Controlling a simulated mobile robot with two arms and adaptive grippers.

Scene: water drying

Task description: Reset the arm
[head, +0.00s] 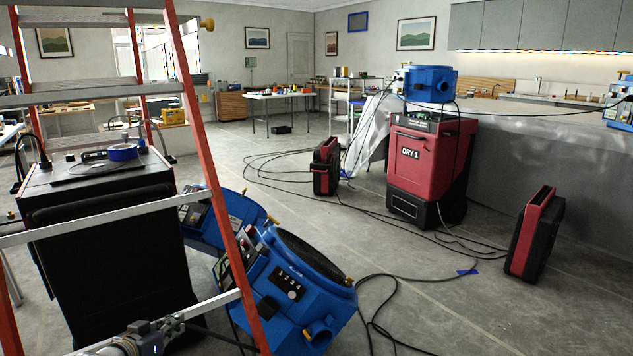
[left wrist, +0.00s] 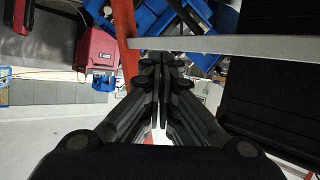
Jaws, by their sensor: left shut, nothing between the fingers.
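My left gripper (left wrist: 160,62) is shut and empty in the left wrist view, its dark fingers together in the middle. In the head view the left gripper (head: 165,330) shows low at the bottom left, partly cut off by the frame edge. It is close to the red-orange ladder (head: 225,225), whose rail and pale crossbar (left wrist: 235,44) also lie just ahead of the fingers in the left wrist view. I cannot tell whether they touch. My right gripper is not in view.
Blue blowers (head: 300,290) stand just beyond the ladder. A black cart (head: 105,225) is behind it at left. A red dryer marked DRY 1 (head: 425,165) and red-black cases (head: 535,235) stand farther right. Black cables (head: 375,278) cross the floor. Open floor lies at centre and lower right.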

